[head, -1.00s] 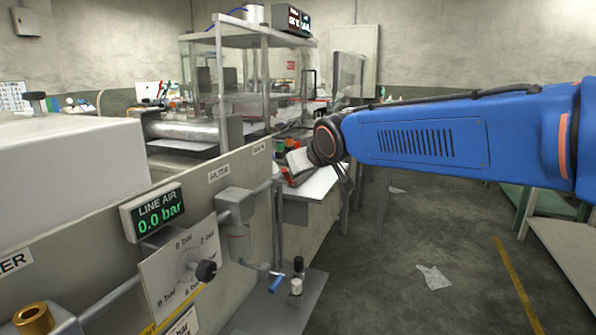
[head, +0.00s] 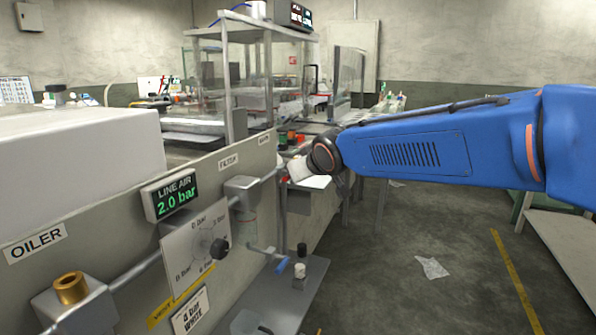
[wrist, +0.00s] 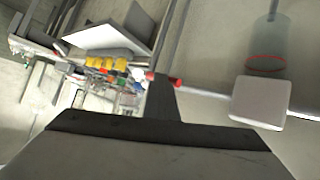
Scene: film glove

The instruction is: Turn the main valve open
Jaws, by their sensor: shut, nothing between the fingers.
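In the wrist view a red-ended bar (wrist: 176,82), which looks like the main valve's handle, shows on both sides of my shut gripper (wrist: 163,80). The fingers cover its middle; I cannot tell whether they touch it. A pipe runs right from there to the pale filter block (wrist: 259,101). In the head view my gripper is mostly hidden behind my wrist at the panel's far end, and the handle is not clear. The line air display (head: 172,196) reads 2.0 bar.
The pressure dial plate (head: 183,260) with its black knob (head: 219,248) is on the panel's near part. A brass-topped oiler (head: 71,288) stands at front left. The floor at right is open, with a scrap (head: 432,267).

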